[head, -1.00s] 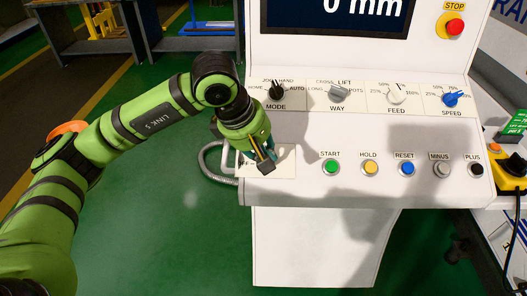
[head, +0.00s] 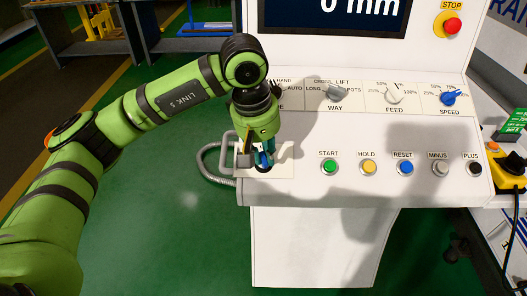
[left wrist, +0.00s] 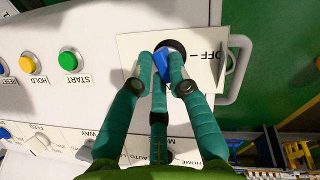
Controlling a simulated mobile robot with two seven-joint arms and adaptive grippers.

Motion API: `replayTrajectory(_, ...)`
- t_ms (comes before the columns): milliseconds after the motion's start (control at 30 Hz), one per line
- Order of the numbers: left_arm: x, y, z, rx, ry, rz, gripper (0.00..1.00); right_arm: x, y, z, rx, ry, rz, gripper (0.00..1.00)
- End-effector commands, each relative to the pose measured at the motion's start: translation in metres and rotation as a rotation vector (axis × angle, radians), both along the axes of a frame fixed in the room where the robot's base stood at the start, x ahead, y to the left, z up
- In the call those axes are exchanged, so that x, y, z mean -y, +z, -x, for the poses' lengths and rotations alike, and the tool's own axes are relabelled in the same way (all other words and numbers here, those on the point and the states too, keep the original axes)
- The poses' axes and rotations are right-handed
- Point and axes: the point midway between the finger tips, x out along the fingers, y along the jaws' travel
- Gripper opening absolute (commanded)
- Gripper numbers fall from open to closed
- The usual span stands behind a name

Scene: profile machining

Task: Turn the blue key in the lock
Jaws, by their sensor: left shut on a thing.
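The blue key (left wrist: 162,62) stands in the dark round lock (left wrist: 176,46) on a white plate (left wrist: 205,55) marked OFF, seen in the left wrist view. My left gripper (left wrist: 160,58) has its teal fingers closed around the key. In the head view my left gripper (head: 262,160) points down at the lock plate (head: 283,160) at the left end of the panel, and the fingers and arm mostly hide the key and lock. My right gripper is not in view.
A grey handle (head: 228,155) sticks out at the panel's left edge. Right of the plate are the START button (head: 329,166) and several other buttons. The MODE, WAY (head: 337,91), FEED and SPEED knobs sit above. Green floor lies left of the machine.

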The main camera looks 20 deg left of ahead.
Motion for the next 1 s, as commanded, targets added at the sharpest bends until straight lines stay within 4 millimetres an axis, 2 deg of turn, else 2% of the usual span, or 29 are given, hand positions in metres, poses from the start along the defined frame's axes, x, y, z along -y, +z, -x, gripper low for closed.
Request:
replayTrajectory(233,0.0010,0.0007,-0.0004,-0.001,-0.019,-0.008,0.00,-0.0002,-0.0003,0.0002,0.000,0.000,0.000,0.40)
replayTrajectory(500,0.0026,0.0000,-0.0003,-0.036,-0.256,-0.132,0.00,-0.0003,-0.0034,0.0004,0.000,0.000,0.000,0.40)
replayTrajectory(767,0.0027,-0.0002,0.0000,-0.038,-0.266,-0.135,0.00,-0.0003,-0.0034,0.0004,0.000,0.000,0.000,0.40)
replayTrajectory(867,0.0041,-0.0012,-0.0001,-0.044,-0.319,-0.162,0.00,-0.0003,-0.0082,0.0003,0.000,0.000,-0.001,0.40)
replayTrajectory(900,0.0036,-0.0004,0.0001,-0.046,-0.329,-0.166,0.26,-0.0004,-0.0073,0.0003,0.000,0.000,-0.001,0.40)
replayTrajectory(933,0.0033,0.0000,0.0002,-0.047,-0.327,-0.165,0.38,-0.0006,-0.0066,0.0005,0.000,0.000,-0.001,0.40)
replayTrajectory(967,0.0033,0.0000,0.0002,-0.047,-0.326,-0.165,0.45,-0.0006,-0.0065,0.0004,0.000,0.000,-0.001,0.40)
replayTrajectory(1000,0.0033,0.0000,0.0002,-0.047,-0.326,-0.165,0.45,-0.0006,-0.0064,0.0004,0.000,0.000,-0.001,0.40)
